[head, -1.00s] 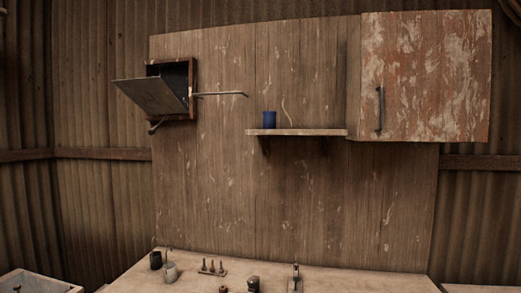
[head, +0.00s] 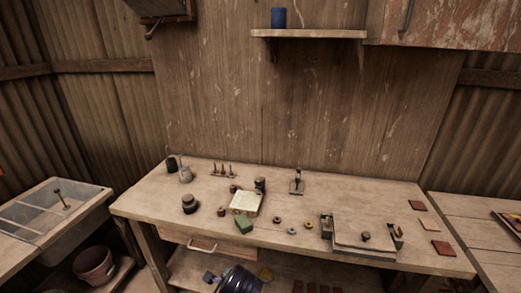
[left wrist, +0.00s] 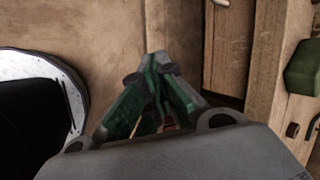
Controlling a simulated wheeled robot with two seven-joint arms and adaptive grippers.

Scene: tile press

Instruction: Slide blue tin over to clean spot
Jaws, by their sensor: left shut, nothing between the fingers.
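A small blue tin (head: 278,18) stands upright at the left part of the wall shelf (head: 325,34), near the top of the head view. The shelf to its right looks bare; I cannot tell which spot is the clean one. My left gripper (left wrist: 158,64) shows in the left wrist view, with its green and grey fingers shut and nothing between them. It is far from the tin, which that view does not show. Neither gripper shows in the head view.
A sink (head: 38,223) is at left. A cabinet (head: 440,22) hangs right of the shelf.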

